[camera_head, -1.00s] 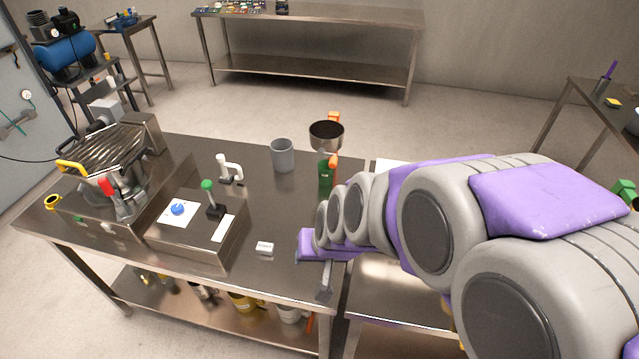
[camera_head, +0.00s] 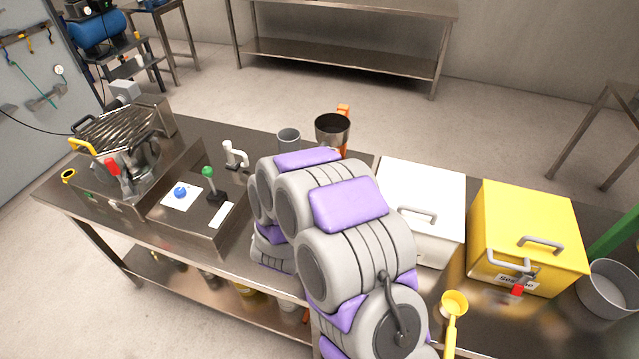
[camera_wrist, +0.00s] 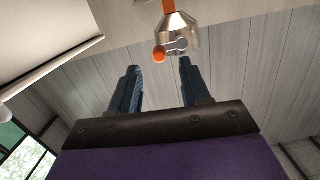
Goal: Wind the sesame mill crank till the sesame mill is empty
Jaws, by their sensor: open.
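The mill, with a dark-mouthed steel hopper (camera_head: 332,131) and orange parts, stands near the table's back edge in the head view. My arm hides its lower body there. In the wrist view, a steel body (camera_wrist: 177,32) with an orange strip and a round orange knob (camera_wrist: 159,54) appears beyond my fingers; it looks like the mill and its crank. My gripper (camera_wrist: 160,76) is open and empty, with the knob seen between the fingertips and apparently apart from them. My gripper is hidden behind my arm in the head view. The hopper's contents cannot be made out.
A grey cup (camera_head: 288,139) stands left of the mill. A control box with a green-knobbed lever (camera_head: 208,172) and a roller machine (camera_head: 120,150) are further left. A white lidded box (camera_head: 424,190) and a yellow box (camera_head: 525,225) stand right. A yellow scoop (camera_head: 454,303) lies in front.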

